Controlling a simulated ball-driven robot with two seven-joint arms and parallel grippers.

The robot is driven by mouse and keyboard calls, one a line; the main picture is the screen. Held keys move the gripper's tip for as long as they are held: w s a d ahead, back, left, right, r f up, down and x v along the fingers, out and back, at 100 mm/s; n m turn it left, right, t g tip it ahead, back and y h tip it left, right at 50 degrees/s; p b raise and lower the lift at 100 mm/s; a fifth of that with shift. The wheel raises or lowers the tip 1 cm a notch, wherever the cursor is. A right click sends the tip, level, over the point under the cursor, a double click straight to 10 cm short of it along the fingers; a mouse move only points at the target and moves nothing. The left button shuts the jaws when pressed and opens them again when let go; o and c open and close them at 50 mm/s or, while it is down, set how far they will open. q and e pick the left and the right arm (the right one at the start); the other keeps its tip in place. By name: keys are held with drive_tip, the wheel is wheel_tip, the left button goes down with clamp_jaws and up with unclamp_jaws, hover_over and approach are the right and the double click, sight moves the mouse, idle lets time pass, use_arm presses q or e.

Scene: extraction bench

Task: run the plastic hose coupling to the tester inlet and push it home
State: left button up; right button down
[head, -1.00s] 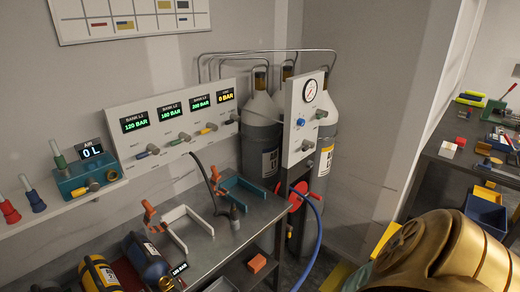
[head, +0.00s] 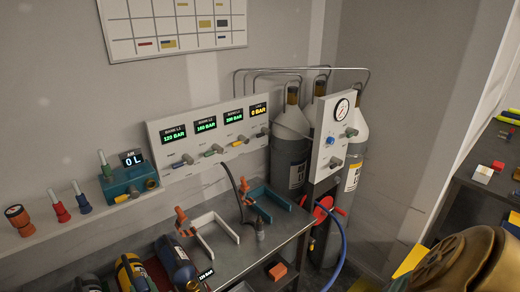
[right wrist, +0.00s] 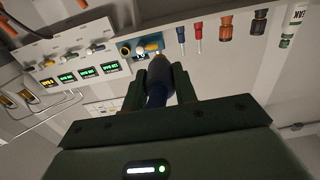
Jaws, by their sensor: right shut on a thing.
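The tester is a teal block (head: 117,186) on the wall shelf, with a yellow-tipped knob, a green fitting on top and a display reading AIR 0 L. It also shows in the right wrist view (right wrist: 124,48), beyond my fingers. My right gripper (right wrist: 162,88) is shut on a dark blue rounded piece, seemingly the plastic hose coupling (right wrist: 157,97). The coupling is apart from the tester as far as I can tell. The tester inlet is not clearly made out. In the head view my right gripper is out of frame; only my gold arm shows. My left gripper is not in view.
Red (head: 58,206) and blue fittings (head: 81,199) and an orange one (head: 18,217) stand left of the tester. A panel with bar displays (head: 210,140) is to its right. Below is the grey bench (head: 262,243) with clamps and cylinders. A blue hose (head: 342,258) hangs at the right.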

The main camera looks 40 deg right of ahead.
drive_tip(key=d+r+p, duration=0.3)
drive_tip(key=d+p, duration=0.2)
drive_tip(key=d, duration=0.4)
drive_tip(key=shift+w+d+r+p, duration=0.15)
drive_tip(key=shift+w+r+p, duration=0.15)
drive_tip(key=shift+w, duration=0.1)
drive_tip(key=d+r+p, duration=0.2)
drive_tip(key=d, duration=0.4)
drive_tip(key=shift+w+p, duration=0.25)
drive_tip(key=shift+p, duration=0.15)
